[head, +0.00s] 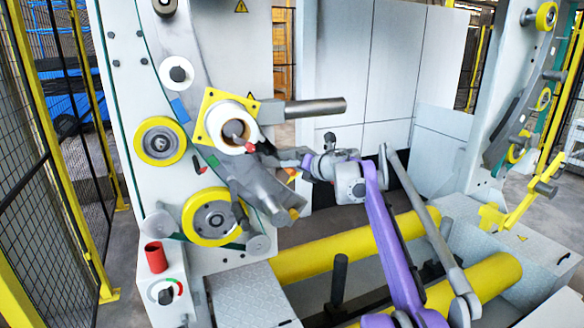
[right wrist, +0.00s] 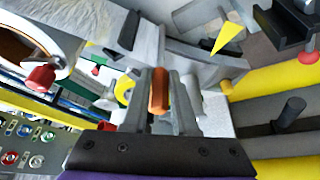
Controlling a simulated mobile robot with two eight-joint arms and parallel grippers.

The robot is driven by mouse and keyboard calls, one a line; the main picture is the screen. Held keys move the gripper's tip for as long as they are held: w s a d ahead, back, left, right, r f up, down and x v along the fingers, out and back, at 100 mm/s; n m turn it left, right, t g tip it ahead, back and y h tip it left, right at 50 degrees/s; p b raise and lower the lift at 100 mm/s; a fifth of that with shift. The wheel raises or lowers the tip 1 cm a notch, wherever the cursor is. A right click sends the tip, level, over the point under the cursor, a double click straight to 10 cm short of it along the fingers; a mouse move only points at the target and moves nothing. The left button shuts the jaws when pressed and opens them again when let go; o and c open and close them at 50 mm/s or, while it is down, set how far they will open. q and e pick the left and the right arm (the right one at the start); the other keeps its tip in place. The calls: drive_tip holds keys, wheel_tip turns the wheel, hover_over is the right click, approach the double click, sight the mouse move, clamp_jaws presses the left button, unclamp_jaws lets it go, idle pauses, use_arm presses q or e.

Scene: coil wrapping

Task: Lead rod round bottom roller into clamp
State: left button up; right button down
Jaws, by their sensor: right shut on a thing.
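My right gripper (head: 290,165) comes in on a purple arm and sits just right of the machine's curved grey arm. In the right wrist view its fingers (right wrist: 165,90) are shut on a short orange rod (right wrist: 158,92). The rod's orange end (head: 292,176) shows small below the gripper in the head view. The bottom roller (head: 212,216), a yellow ring with a grey hub, is lower left of the gripper and apart from it. I cannot tell which part is the clamp. My left gripper is not in view.
A white coil core (head: 227,122) on a yellow plate and a grey bar (head: 310,108) are above the gripper. Another yellow roller (head: 160,141) is at the left. A grey arm end with a yellow tip (head: 296,213) lies below. Thick yellow bars (head: 345,250) run underneath.

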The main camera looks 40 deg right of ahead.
drive_tip(key=w+a+f+b, duration=0.1)
drive_tip(key=a+f+b, duration=0.2)
drive_tip(key=f, duration=0.6)
drive_tip(key=shift+a+b, duration=0.3)
drive_tip(key=shift+b, duration=0.85)
drive_tip(key=shift+w, duration=0.1)
drive_tip(key=w+a+f+b, duration=0.1)
drive_tip(key=a+f+b, duration=0.2)
drive_tip(key=f, duration=0.3)
drive_tip(key=shift+a, duration=0.6)
idle(0.3)
drive_tip(key=shift+w, duration=0.15)
drive_tip(key=shift+f, duration=0.1)
idle(0.4)
